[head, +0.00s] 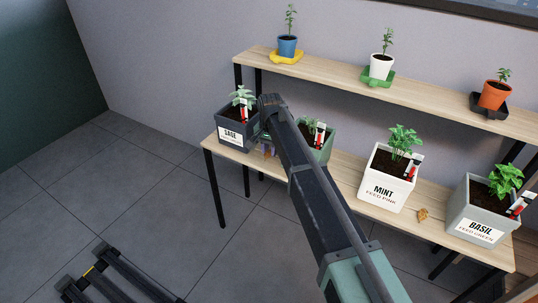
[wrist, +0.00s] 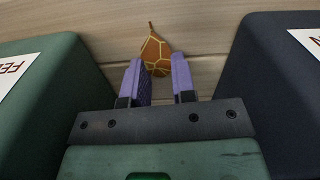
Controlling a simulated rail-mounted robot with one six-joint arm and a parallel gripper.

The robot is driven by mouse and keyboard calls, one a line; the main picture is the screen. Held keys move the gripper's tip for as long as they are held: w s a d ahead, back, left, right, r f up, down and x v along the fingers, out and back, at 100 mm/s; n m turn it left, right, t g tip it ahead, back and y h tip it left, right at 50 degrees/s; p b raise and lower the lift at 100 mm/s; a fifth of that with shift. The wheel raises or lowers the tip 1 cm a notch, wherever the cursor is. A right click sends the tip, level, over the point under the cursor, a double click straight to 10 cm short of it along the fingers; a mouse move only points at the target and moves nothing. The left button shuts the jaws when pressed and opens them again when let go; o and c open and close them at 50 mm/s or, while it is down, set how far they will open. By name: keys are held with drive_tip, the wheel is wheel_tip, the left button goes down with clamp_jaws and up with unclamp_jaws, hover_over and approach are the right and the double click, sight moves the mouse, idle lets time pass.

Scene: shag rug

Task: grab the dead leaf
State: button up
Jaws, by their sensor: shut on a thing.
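A dead leaf (wrist: 155,48), orange-brown with yellow veins and a pointed stem, is between the tips of my gripper's purple fingers (wrist: 159,72) in the wrist view. My gripper is shut on it, low over the pale wood of the lower shelf. In the head view my gripper (head: 267,150) is between the dark SAGE planter (head: 239,138) and the green planter (head: 326,150), and I cannot make out the held leaf there. A second orange-brown leaf (head: 422,214) lies on the lower shelf between the MINT and BASIL planters.
The green planter (wrist: 55,90) and dark planter (wrist: 270,80) stand close on either side in the wrist view. The white MINT planter (head: 384,192) and grey BASIL planter (head: 480,228) stand further right. An upper shelf (head: 335,68) with small pots is behind.

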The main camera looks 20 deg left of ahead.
idle(0.3)
wheel_tip(320, 180, up, 20)
drive_tip(key=p, duration=2)
